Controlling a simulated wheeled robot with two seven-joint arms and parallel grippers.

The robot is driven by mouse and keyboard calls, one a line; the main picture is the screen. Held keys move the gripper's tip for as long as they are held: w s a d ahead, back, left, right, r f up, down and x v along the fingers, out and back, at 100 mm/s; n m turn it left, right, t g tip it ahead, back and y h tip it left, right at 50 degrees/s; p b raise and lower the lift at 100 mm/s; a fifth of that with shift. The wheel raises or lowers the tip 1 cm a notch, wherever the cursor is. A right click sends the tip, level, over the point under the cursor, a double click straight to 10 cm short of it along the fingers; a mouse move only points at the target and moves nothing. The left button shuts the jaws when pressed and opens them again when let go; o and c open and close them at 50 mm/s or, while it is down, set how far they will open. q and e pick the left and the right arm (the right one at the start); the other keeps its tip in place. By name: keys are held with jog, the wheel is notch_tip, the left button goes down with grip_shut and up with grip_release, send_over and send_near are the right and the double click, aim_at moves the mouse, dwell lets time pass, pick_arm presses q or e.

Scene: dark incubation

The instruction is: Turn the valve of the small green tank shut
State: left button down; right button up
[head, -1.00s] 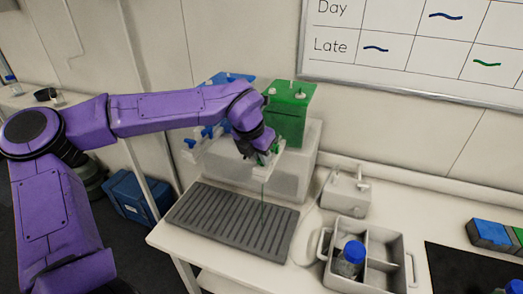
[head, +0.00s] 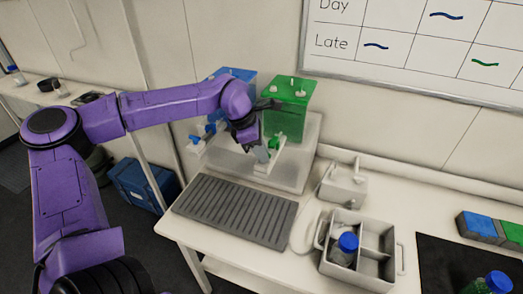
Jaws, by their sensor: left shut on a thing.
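The small green tank (head: 285,122) stands on a pale block against the wall at the back of the bench. Its tap sticks out in front, with a green valve handle (head: 276,142) partly hidden by my gripper. My left gripper (head: 264,152) reaches in from the left and is shut on the valve handle. No green stream shows below the tap. My right gripper is out of view.
A blue tank (head: 236,74) with blue taps stands left of the green one. A grey ribbed drip tray (head: 235,210) lies in front. A divided caddy (head: 375,265) holds a blue-capped bottle (head: 344,250). A dark mat (head: 450,265) lies at right.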

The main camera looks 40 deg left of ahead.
pick_arm(q)
jog(key=shift+w+m+g, duration=0.15)
jog(key=shift+m+g, duration=0.75)
jog(key=shift+m, duration=1.3)
jog(key=shift+r, duration=0.1)
jog(key=shift+h, duration=0.3)
jog(key=c, duration=1.1)
grip_release()
jog(key=shift+c, duration=0.2)
jog(key=shift+a+r, duration=0.2)
jog(key=shift+r, duration=0.05)
jog(key=b+v, duration=0.3)
jog(key=v, duration=0.6)
jog(key=shift+r, duration=0.4)
